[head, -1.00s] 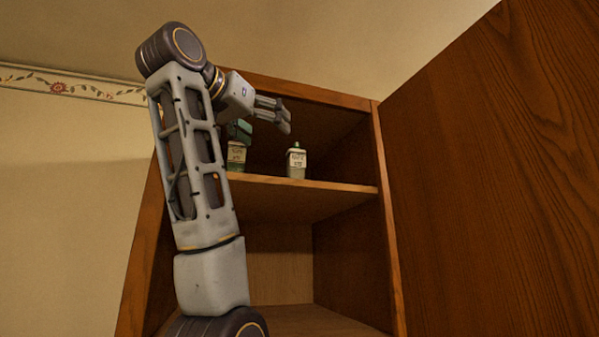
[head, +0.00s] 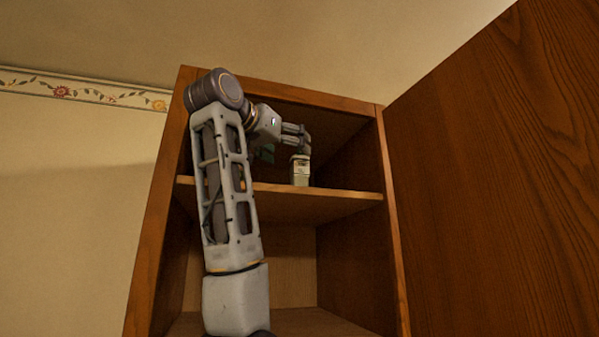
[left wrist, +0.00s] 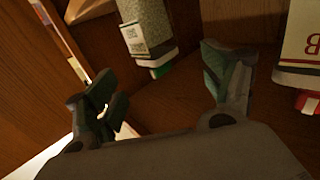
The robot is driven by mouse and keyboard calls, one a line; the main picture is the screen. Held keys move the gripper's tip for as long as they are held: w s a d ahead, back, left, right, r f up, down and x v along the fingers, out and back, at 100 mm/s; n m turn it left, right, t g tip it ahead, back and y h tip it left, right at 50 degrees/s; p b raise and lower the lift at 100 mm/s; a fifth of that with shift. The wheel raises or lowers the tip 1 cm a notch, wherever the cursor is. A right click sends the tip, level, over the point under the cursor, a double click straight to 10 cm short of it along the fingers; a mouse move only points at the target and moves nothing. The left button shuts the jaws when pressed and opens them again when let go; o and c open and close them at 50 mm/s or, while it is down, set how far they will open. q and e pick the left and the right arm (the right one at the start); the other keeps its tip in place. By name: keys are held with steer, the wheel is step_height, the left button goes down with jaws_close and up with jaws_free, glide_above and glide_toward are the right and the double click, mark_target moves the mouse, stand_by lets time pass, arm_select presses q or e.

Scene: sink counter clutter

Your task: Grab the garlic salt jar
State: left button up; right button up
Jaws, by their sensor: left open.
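A small pale jar (head: 300,174) stands on the upper shelf of the open cabinet; its label is too small to read, so I cannot confirm it is the garlic salt. My left gripper (head: 302,140) is open at the jar's top, covering its upper part in the head view. In the left wrist view the open fingers (left wrist: 165,95) are spread with nothing between them. A green speckled container with a white label (left wrist: 147,30) appears beyond them. I cannot tell which shelf item it is. My right gripper is not in view.
A greenish item (head: 265,153) is partly hidden behind my left arm. A white package with red lettering (left wrist: 302,38) is close to the right finger in the wrist view. The upper shelf (head: 340,196) is clear right of the jar. The cabinet door (head: 490,170) stands open at right.

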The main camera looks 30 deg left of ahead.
mark_target(299, 157)
arm_select(q)
steer(key=shift+w, duration=0.35)
steer(key=shift+s, duration=0.1)
steer(key=shift+w+f+p, duration=0.1)
steer(key=shift+w+p, duration=0.85)
steer(key=shift+w, duration=0.8)
steer(key=shift+w+p, duration=0.3)
steer(key=shift+w, duration=0.65)
steer(key=shift+f, duration=0.1)
steer(key=c, duration=1.1)
